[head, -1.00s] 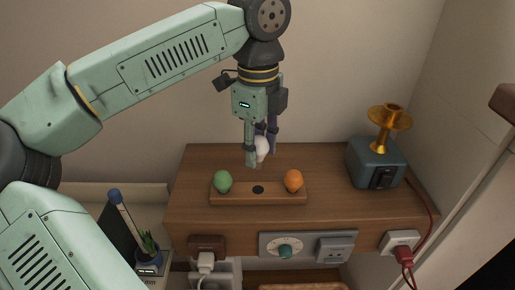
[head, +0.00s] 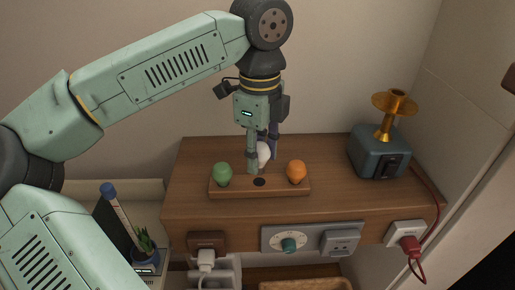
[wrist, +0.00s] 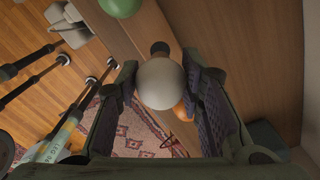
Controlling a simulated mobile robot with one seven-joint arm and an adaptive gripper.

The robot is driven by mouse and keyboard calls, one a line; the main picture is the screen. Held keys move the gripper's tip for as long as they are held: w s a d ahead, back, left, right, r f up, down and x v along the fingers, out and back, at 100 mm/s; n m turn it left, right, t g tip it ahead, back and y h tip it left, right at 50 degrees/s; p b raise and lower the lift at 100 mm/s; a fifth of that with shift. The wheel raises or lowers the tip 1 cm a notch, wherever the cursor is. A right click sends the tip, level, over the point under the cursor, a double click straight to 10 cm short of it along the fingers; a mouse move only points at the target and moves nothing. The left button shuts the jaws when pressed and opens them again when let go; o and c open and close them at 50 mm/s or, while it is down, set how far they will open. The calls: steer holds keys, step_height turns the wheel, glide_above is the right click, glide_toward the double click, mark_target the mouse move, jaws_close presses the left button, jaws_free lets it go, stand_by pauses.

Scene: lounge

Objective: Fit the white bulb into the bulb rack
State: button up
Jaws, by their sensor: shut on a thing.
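The white bulb (head: 264,151) is held between the two fingers of my gripper (head: 262,163); the near finger partly covers it in the head view. In the wrist view the white bulb (wrist: 161,84) sits between both finger pads (wrist: 160,95). The bulb rack (head: 280,190) is a low wooden bar on the cabinet top. It has a green bulb (head: 222,174) at left, an orange bulb (head: 297,172) at right and a dark empty hole (head: 259,182) between them. The white bulb is above and slightly behind the hole; its lower end is hidden.
The wooden cabinet top (head: 340,203) is clear around the rack. A blue-grey device with a brass top (head: 379,152) stands at the right, its red cable running to a socket (head: 406,235). A pen and a small plant (head: 145,242) are at lower left.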

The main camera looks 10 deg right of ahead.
steer(key=shift+f+b, duration=0.55)
steer(key=shift+f, duration=0.45)
steer(key=shift+r, duration=0.1)
steer(key=shift+f+b, duration=1.5)
steer(key=shift+f, duration=0.1)
steer(key=o, duration=1.3)
steer(key=shift+c, duration=0.2)
steer(key=shift+r, duration=0.15)
steer(key=shift+r+p, duration=2.1)
steer(key=shift+r, duration=0.85)
